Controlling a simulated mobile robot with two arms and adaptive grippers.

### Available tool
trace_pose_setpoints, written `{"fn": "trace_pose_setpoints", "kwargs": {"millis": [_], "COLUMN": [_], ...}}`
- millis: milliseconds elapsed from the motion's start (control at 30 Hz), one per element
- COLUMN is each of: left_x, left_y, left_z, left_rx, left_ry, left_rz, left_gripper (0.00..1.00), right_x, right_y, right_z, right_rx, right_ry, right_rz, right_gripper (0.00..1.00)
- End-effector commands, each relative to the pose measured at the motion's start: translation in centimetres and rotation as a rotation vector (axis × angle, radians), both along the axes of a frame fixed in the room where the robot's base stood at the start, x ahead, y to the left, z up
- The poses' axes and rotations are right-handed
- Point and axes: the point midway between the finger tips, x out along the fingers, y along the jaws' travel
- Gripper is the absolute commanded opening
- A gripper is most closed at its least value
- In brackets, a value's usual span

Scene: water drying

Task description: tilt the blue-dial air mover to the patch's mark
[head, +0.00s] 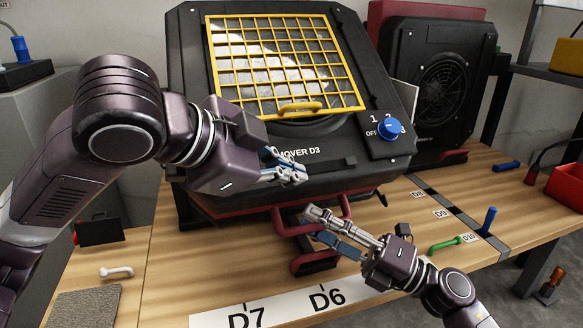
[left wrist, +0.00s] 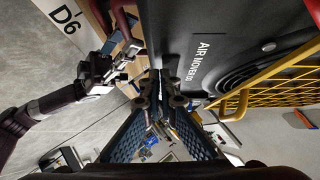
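The air mover is a big black box (head: 190,80) with a yellow grille (head: 285,60), tilted back on a dark red stand (head: 285,222). Its blue dial (head: 390,128) is at the front right, among OFF, 1, 2 and 3. I cannot identify the patch's mark.
A white strip (head: 285,310) marked D7 and D6 lies at the front edge. A second black fan (head: 443,85) stands behind at right. A green-handled item (head: 445,244), a blue peg (head: 488,220) and a red bin (head: 568,183) are at right.

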Motion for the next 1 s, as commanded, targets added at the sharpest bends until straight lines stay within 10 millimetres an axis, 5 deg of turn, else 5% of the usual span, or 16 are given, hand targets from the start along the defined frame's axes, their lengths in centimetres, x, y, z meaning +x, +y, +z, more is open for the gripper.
{"fn": "trace_pose_setpoints", "kwargs": {"millis": [367, 1000], "left_x": [0.0, 0.0], "left_y": [0.1, 0.0], "left_z": [-0.2, 9.6], "left_rx": [0.013, 0.005], "left_ry": [0.017, 0.004], "left_rz": [0.003, 0.000], "left_gripper": [0.00, 0.00], "right_x": [-0.4, -2.7], "right_y": [0.2, -0.8], "right_z": [0.5, 5.8], "right_rx": [0.000, -0.060], "right_ry": [0.006, 0.176], "right_rz": [0.009, 0.003], "right_gripper": [0.30, 0.30]}}
